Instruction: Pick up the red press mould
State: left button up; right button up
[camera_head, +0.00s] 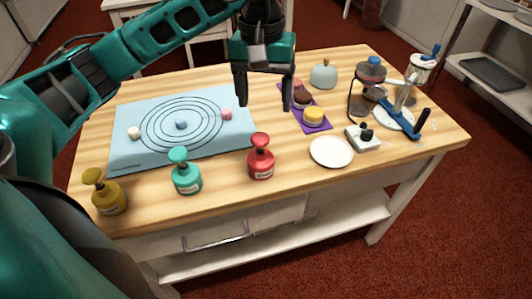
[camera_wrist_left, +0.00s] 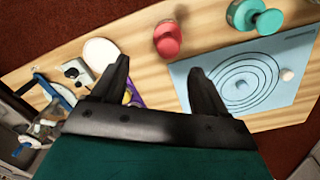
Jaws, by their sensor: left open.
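The red press mould (camera_head: 261,160) stands upright near the front edge of the wooden table, just right of the blue mat. It has a round body with a label and a knob on top. It also shows near the top of the left wrist view (camera_wrist_left: 167,40). My left gripper (camera_head: 264,105) points down above the table, behind and above the red mould, with its fingers apart and nothing between them. The fingers also show in the left wrist view (camera_wrist_left: 158,68). My right gripper is in neither view.
A teal mould (camera_head: 187,178) and a mustard mould (camera_head: 109,197) stand to the left. The blue mat (camera_head: 128,152) holds small pieces. A white plate (camera_head: 331,152), purple tray (camera_head: 318,128) with cakes, and a small scale-like device (camera_head: 363,140) are to the right.

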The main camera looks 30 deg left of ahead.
aim_at(260, 136)
pick_arm(q)
jog(key=shift+y, duration=0.3)
jog(key=f, duration=0.4)
jog(key=a+f, duration=0.1)
jog(key=f, duration=0.1)
jog(key=shift+w+f, duration=0.1)
jog(key=shift+f, duration=0.25)
jog(key=f, duration=0.5)
jog(key=shift+w+a+f, duration=0.15)
jog(key=shift+a+f, duration=0.1)
jog(key=shift+f, duration=0.05)
grip_shut()
